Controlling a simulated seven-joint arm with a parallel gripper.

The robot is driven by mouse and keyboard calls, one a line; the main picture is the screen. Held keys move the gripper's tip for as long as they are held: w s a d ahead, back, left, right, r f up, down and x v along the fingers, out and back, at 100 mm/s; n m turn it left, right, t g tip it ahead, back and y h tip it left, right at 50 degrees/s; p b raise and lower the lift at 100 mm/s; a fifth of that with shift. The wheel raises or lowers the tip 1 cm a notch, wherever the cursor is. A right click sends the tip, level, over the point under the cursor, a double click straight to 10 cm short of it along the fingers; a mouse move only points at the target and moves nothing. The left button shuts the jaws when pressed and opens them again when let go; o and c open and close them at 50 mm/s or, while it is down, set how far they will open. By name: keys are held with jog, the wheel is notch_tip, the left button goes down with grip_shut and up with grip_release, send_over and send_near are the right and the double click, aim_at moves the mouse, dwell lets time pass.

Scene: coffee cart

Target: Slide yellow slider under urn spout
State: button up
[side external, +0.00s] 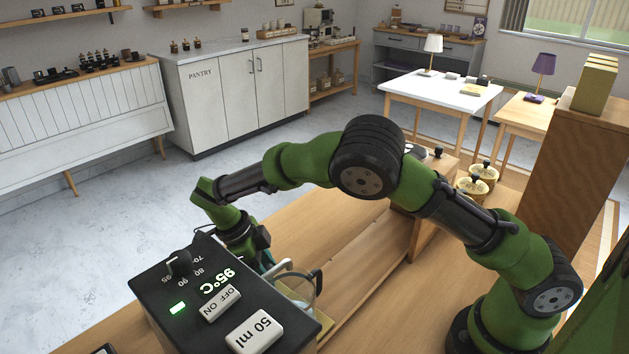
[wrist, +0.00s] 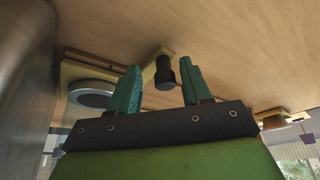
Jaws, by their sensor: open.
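My gripper (wrist: 157,88) is open, its two teal fingers on either side of a black knob (wrist: 164,74). The knob stands on a pale yellow piece (wrist: 150,70), which looks like part of the yellow slider. In the wrist view the fingers show no clear contact with the knob. In the side view the gripper is low behind the black urn top (side external: 215,300), mostly hidden, with a bit of teal showing. A yellow patch of the slider (side external: 296,292) shows beside the urn there. The spout is not visible in either view.
A round grey disc (wrist: 92,93) on a yellowish base lies left of the fingers in the wrist view. The wooden counter (side external: 310,225) between is mostly clear.

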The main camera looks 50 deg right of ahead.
jog(key=v, duration=1.7)
